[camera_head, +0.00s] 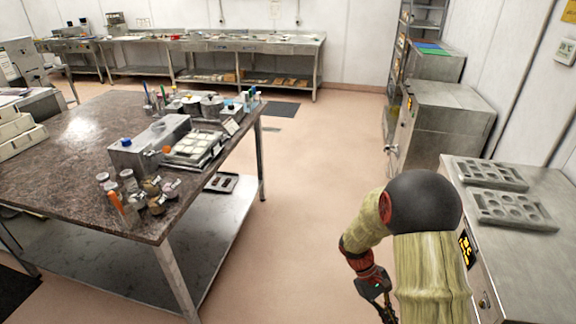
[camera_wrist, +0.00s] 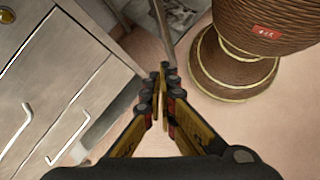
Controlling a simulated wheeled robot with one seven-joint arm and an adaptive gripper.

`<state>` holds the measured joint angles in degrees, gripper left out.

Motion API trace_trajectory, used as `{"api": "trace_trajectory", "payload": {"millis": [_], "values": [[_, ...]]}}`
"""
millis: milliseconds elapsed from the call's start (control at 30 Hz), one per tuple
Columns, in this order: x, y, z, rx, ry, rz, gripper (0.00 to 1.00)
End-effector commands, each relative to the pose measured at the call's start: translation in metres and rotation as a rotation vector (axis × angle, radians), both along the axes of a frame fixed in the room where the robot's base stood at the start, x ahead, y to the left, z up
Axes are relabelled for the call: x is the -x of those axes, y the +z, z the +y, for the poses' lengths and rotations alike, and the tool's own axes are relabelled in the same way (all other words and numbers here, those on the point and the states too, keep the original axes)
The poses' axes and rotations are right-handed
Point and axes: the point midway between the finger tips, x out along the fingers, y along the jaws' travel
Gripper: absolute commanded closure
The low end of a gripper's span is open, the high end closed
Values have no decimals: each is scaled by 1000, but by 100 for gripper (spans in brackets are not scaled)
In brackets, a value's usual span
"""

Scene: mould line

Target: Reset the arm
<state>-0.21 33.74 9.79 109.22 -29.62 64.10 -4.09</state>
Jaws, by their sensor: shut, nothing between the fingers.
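My arm is folded at the lower right of the head view, in front of the steel cabinet. My gripper (camera_head: 384,301) hangs at the end of it, partly cut off by the bottom edge. In the wrist view my gripper (camera_wrist: 161,88) points down toward the floor, with its fingertips together and nothing between them. It touches nothing that I can see.
A stone-topped table (camera_head: 75,165) with jars, tools and boxes stands at the left. A steel cabinet (camera_head: 535,270) with two mould trays (camera_head: 515,210) is close on the right. Drawers (camera_wrist: 60,85) flank the gripper. The pink floor (camera_head: 310,160) between is clear.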

Motion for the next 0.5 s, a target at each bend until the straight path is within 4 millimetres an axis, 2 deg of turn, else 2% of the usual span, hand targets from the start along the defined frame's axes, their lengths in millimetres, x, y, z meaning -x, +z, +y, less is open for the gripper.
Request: {"api": "trace_trajectory", "payload": {"millis": [33, 100, 500], "values": [[3, 17, 7, -17, -29, -47, 100], [9, 35, 18, -46, -72, -105, 100], [43, 133, 72, -201, -270, -436, 100]]}}
